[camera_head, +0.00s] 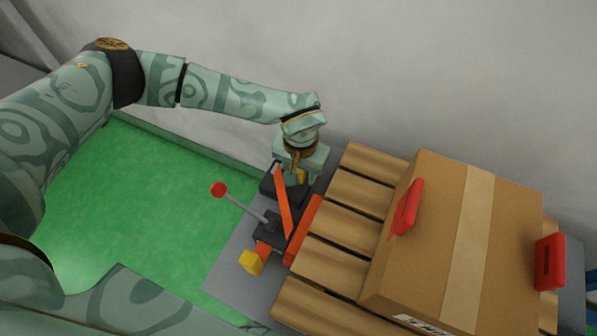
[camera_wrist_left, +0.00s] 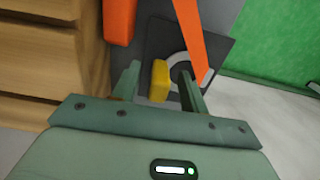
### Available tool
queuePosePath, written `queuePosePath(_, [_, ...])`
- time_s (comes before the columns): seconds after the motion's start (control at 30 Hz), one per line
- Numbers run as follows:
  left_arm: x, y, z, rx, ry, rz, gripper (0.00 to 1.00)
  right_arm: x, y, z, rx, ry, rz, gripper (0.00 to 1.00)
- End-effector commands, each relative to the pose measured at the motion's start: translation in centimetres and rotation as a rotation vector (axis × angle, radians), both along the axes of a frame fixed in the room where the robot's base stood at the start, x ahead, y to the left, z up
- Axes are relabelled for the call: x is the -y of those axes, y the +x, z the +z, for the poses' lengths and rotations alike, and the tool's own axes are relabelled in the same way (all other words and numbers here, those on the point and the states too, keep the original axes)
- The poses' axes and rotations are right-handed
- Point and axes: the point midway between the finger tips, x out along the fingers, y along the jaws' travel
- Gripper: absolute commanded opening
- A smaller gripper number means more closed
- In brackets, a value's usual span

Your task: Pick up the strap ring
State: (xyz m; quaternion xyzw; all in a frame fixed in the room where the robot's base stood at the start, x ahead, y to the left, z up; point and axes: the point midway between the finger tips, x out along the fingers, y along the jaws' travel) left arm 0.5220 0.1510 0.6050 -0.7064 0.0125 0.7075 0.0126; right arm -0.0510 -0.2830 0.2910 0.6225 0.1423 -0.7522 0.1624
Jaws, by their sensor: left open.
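An orange strap (camera_head: 283,203) runs beside the wooden slats; in the left wrist view the strap (camera_wrist_left: 190,35) reaches a dark plate. A light grey curved piece, apparently the strap ring (camera_wrist_left: 205,78), lies on that plate, partly hidden by my right-hand finger. A yellow block (camera_wrist_left: 160,81) shows between my fingers; in the head view this yellow block (camera_head: 301,176) is just under the hand. My left gripper (camera_wrist_left: 160,70) is open, its fingers either side of the yellow block. Contact cannot be told. In the head view my left gripper (camera_head: 298,172) hangs over the strap's far end.
A lever with a red knob (camera_head: 218,189) rises from a black mechanism (camera_head: 270,230). Another yellow block (camera_head: 251,262) sits nearer. A cardboard box (camera_head: 450,240) with red corner pieces (camera_head: 407,208) rests on the wooden pallet (camera_head: 325,262). The green surface (camera_head: 150,200) is clear.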

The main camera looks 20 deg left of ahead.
Motion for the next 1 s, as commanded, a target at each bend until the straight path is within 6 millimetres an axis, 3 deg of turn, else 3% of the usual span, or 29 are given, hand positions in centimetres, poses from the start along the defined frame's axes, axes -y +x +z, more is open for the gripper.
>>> queuePosePath(0.17, [0.0,0.0,0.2,0.002,0.000,0.001,0.41,0.0,0.0,0.1,0.001,0.000,0.000,0.20])
queuePosePath(0.3, [0.0,0.0,0.2,0.002,0.000,0.001,0.02,0.0,0.0,0.1,0.001,0.000,0.000,0.20])
queuePosePath(0.33, [0.0,0.0,0.2,0.002,0.000,0.001,0.00,0.0,0.0,0.1,0.001,0.000,0.000,0.20])
queuePosePath(0.73, [0.0,0.1,0.9,0.003,0.000,0.001,0.00,0.0,0.1,0.3,0.006,0.001,-0.002,0.20])
queuePosePath(0.93, [0.0,0.2,4.1,0.009,0.000,0.002,0.00,-0.7,0.1,1.2,0.023,0.012,-0.030,0.20])
queuePosePath(1.0, [0.5,-1.1,5.7,0.009,-0.001,-0.003,0.00,-1.6,-0.1,1.9,0.034,0.026,-0.053,0.20])
